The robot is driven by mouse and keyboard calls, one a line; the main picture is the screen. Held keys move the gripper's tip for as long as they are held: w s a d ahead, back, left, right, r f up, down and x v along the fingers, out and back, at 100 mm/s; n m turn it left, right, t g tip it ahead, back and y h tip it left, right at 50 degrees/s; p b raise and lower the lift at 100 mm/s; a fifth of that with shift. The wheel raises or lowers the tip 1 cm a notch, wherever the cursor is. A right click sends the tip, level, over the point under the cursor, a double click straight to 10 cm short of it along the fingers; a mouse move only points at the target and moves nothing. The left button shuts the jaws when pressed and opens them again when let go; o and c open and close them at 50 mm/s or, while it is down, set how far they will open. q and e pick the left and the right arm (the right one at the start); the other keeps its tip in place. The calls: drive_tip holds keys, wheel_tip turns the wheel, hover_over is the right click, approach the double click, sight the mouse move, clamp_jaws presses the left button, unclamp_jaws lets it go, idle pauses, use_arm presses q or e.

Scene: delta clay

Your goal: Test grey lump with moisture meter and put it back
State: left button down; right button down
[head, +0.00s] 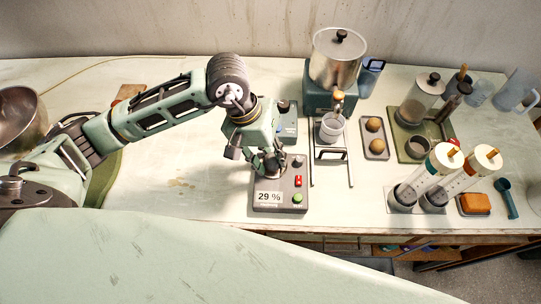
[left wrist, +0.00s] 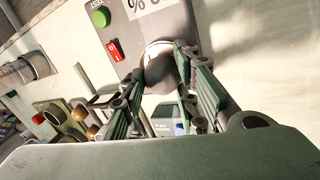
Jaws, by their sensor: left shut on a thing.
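The moisture meter (head: 281,195) is a grey box near the table's front edge, with a display reading 29 %, a red switch and a green button. The switch and green button also show in the left wrist view, on the meter's face (left wrist: 133,32). My left gripper (head: 268,167) is at the meter's back left part. It is shut on the dark grey lump (left wrist: 160,68), which sits at a pale round cup on the meter. Whether the lump rests in the cup is unclear. My right gripper is not in view.
A small tray (head: 375,153) holds two brown lumps right of a wire stand with a beaker (head: 332,126). A metal pot (head: 338,58) stands behind. Two tilted cylinders (head: 418,180) and an orange block (head: 475,203) stand at right. The table left of the meter is clear.

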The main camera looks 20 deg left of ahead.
use_arm(q)
drive_tip(key=shift+s+f, duration=0.35)
drive_tip(key=shift+f, duration=0.35)
drive_tip(key=c, duration=1.6)
unclamp_jaws()
drive_tip(key=shift+a, duration=0.1)
drive_tip(key=o, duration=0.3)
drive_tip(key=shift+w+f, duration=0.1)
drive_tip(key=shift+w, duration=0.25)
drive_tip(key=shift+d+r, duration=0.2)
drive_tip(key=shift+a, duration=0.1)
